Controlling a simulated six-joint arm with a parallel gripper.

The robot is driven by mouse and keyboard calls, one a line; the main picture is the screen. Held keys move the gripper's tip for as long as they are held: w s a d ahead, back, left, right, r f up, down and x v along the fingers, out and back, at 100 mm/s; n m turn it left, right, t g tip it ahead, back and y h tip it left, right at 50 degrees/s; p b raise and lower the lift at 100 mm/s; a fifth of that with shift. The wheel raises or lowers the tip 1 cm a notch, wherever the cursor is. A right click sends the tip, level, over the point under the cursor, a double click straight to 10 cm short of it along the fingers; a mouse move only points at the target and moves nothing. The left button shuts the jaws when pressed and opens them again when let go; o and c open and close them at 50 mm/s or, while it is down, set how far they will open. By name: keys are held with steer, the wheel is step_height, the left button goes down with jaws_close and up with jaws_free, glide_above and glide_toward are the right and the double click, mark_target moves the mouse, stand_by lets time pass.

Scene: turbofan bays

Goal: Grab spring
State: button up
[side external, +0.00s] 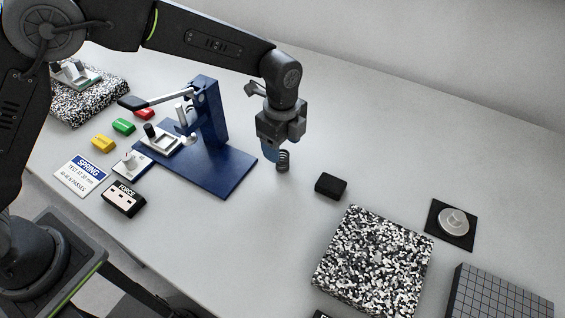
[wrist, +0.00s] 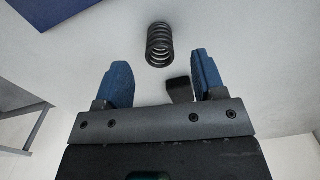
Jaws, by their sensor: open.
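The spring (side external: 283,161) is a dark metal coil standing on the grey table, just below my gripper in the side view. In the wrist view the spring (wrist: 159,45) lies ahead of the fingertips, roughly centred between them, with its rings visible. My gripper (side external: 275,146) points down over the table close to the spring. In the wrist view its two blue fingers (wrist: 160,76) are apart with nothing held between them. The side view does not clearly show whether the fingers touch the spring.
A blue press (side external: 228,172) with a lever stands left of the spring. A small black block (side external: 331,185) sits close to its right. A speckled slab (side external: 374,262), a dark plate with a metal disc (side external: 451,222) and a gridded block (side external: 497,297) lie further right.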

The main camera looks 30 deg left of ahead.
mark_target(282, 160)
step_height(282, 160, down, 5)
steer(key=shift+f, duration=0.1)
steer(key=shift+c, duration=0.2)
steer(key=c, duration=1)
